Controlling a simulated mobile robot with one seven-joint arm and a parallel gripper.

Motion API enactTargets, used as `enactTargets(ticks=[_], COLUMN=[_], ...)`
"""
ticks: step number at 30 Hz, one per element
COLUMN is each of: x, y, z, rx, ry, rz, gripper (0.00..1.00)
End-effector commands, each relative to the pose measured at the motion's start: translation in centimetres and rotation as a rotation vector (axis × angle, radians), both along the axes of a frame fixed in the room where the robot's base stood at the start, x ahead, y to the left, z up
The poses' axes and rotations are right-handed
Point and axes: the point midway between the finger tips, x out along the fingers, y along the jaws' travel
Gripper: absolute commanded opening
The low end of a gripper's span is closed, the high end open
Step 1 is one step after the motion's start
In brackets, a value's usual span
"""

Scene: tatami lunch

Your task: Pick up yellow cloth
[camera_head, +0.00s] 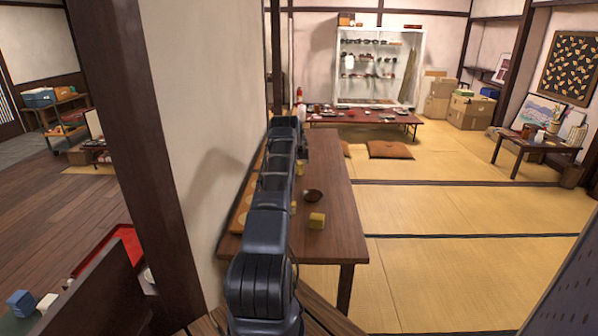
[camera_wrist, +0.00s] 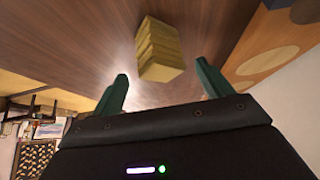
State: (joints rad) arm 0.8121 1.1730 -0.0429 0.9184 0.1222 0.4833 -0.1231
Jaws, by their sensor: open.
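In the wrist view a yellow folded cloth (camera_wrist: 160,52), a thick block-like stack, lies on the brown table top just beyond my gripper (camera_wrist: 163,85). My gripper is open and empty, its two green fingertips apart on either side of the cloth's near end. They do not clearly touch it. In the head view several small yellow pieces lie on the low table: one at the near right (camera_head: 316,220), one farther back (camera_head: 300,169), one partly behind my arm. I cannot tell which is the one in the wrist view. My arm hides much of the table there.
The wooden table (camera_head: 343,235) stands along a white wall. A long orange-brown board with pale round patches (camera_head: 242,213) lies on its left side; it also shows in the wrist view (camera_wrist: 258,45). A dark bowl (camera_head: 313,196) stands near the middle. Open tatami (camera_head: 440,215) lies to the right.

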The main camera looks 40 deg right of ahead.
Motion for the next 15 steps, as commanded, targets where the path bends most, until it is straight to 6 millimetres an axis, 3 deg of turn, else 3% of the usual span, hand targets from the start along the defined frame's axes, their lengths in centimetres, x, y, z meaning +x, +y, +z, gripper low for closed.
enactTargets(ticks=[9,15], x=[1.5,1.8], y=[-1.3,-1.6], z=[-2.6,-3.1], rx=[0.000,-0.002], ry=[0.000,-0.001], rz=[0.001,0.001], gripper=[0.78,0.78])
